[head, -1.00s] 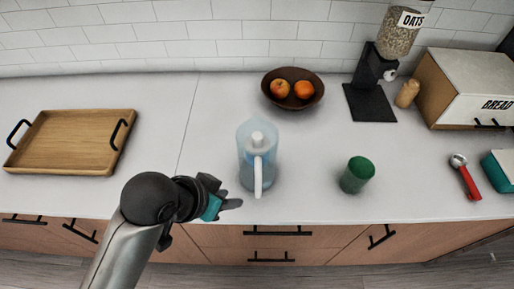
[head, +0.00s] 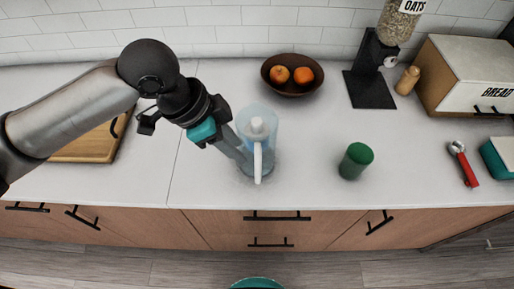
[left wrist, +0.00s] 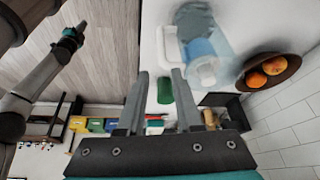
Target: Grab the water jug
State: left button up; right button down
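The water jug (head: 258,125) is a clear bluish pitcher with a white lid and handle, upright on the white counter near its front edge. It also shows in the left wrist view (left wrist: 201,52), beyond the fingertips and to the right. My left gripper (head: 238,148) reaches down from the left, close beside the jug; I cannot tell whether it touches. In the left wrist view its two fingers (left wrist: 158,76) are apart, with nothing held between them. My right arm's gripper (left wrist: 73,38) shows small at the upper left of the left wrist view, its fingers unclear.
A green cup (head: 356,161) stands right of the jug. A fruit bowl (head: 293,91) is behind it. A wooden tray (head: 85,151) is partly hidden by my left arm. A black stand (head: 371,88), bread box (head: 465,80) and red-handled tool (head: 466,165) are farther right.

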aim_at(259, 171)
pick_arm(q)
jog(key=x, duration=0.9)
jog(key=a+x, duration=0.1)
jog(key=x, duration=0.4)
jog(key=shift+w+f+b, duration=0.1)
jog(key=shift+f+b, duration=0.25)
grip_shut()
jog(key=shift+w+d+r, duration=0.1)
dwell(0.9)
